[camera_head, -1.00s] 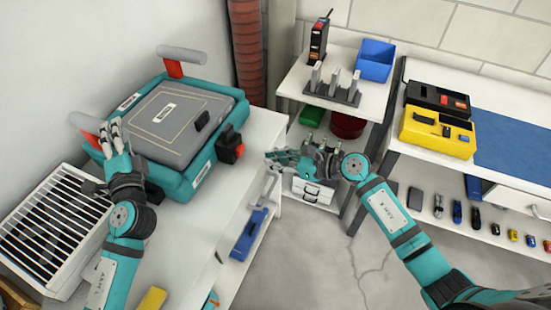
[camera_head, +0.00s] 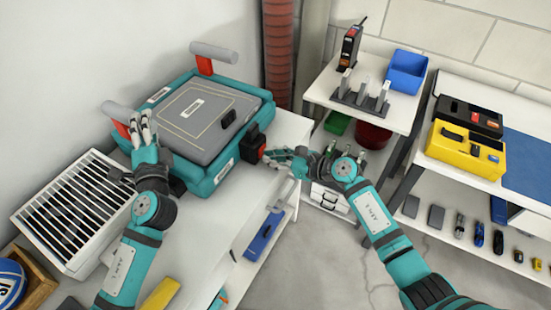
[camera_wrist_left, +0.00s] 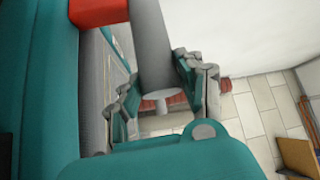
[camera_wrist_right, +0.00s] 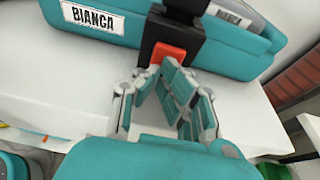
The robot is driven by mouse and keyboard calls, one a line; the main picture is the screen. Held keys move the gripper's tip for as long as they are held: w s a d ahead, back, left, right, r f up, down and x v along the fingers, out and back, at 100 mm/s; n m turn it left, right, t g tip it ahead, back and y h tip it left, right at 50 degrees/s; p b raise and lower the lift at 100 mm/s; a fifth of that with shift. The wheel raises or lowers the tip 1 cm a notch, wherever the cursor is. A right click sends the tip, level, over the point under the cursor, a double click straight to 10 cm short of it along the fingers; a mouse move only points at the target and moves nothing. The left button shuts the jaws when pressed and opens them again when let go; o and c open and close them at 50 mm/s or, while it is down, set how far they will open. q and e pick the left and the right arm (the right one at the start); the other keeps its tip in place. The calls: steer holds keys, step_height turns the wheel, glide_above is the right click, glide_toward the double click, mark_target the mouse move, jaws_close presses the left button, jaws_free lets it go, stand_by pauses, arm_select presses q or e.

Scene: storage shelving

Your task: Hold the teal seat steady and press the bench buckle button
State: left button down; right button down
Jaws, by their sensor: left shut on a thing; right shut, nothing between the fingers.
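The teal seat (camera_head: 212,178) with a grey padded top lies on the white bench (camera_head: 225,225). It has two grey bar handles on red posts. My left gripper (camera_head: 143,122) is shut on the near-left handle (camera_head: 117,108); the left wrist view shows this grey bar (camera_wrist_left: 155,45) between the fingers. The black buckle (camera_head: 253,142) sits on the seat's right side and has a red button (camera_wrist_right: 168,52). My right gripper (camera_wrist_right: 172,80) is shut and empty, with its fingertips at the button's lower edge. I cannot tell whether they touch it.
A white slatted crate (camera_head: 75,212) stands left of the seat. A yellow block (camera_head: 160,294) lies at the bench's front. Shelving with a blue bin (camera_head: 407,68) and a yellow case (camera_head: 466,150) stands to the right, beyond open floor.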

arm_select(q)
steer(key=shift+d+f, duration=0.2)
arm_select(e)
steer(key=shift+w+a, duration=0.2)
steer(key=shift+a, duration=0.3)
steer(key=shift+s+a+r, duration=0.1)
arm_select(q)
steer(key=shift+a, duration=0.1)
arm_select(e)
steer(key=v, duration=1)
steer(key=shift+d, duration=0.3)
steer(key=shift+f, duration=0.25)
